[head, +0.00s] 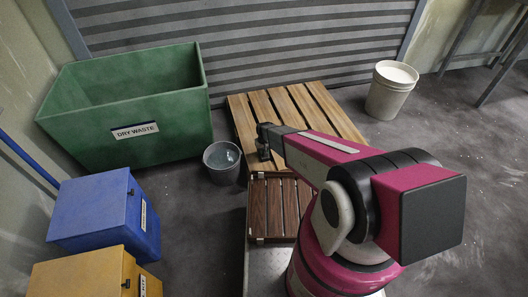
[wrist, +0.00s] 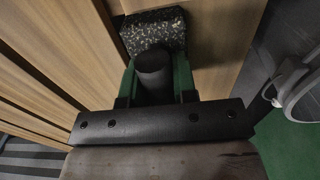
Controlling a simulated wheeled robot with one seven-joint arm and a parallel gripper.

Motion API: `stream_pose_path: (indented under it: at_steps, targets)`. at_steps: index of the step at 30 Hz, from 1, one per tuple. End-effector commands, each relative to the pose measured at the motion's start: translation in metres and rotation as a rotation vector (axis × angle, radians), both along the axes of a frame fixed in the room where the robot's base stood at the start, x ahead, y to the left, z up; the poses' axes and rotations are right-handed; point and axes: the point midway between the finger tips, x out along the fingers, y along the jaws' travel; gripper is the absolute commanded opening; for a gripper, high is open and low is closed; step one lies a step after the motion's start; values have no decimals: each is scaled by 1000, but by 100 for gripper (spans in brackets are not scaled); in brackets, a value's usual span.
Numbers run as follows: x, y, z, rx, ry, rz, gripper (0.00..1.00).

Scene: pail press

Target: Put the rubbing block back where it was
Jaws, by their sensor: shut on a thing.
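The rubbing block (wrist: 152,30) is a dark, speckled block with a black round grip. In the wrist view the green fingers of my gripper (wrist: 156,80) are shut on that grip. In the head view my gripper (head: 264,143) is at the left part of the light slatted wooden pallet (head: 318,104), with the dark block just visible below it. The block is over the pallet's slats; I cannot tell if it touches them. My gripper and arm hide part of the block and the pallet.
A grey pail (head: 222,170) with liquid stands left of the pallet, close to my gripper. A dark slatted tray (head: 262,222) lies in front. A white bucket (head: 386,100) stands at right. The green dry-waste bin (head: 170,150), blue box (head: 90,205) and yellow box (head: 80,275) are at left.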

Motion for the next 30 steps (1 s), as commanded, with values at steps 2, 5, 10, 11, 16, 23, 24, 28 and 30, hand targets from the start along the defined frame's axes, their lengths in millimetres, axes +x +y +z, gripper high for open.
stream_pose_path:
  at_steps: [2, 5, 10, 11, 16, 23, 24, 28, 30]
  targets:
    - [0, 0, 0, 0, 0, 0, 7]
    - [0, 0, -3, 0, 0, 0, 7]
    - [0, 0, -3, 0, 0, 0, 52]
    - [0, 0, -3, 0, 0, 0, 52]
    - [0, 0, -1, 0, 0, 0, 52]
    - [-1, 0, 27, 1, -2, 0, 52]
    - [-2, 0, 35, 1, -2, 0, 52]
    - [-2, 0, 63, 1, -2, 0, 52]
    - [-2, 0, 76, 1, -2, 0, 52]
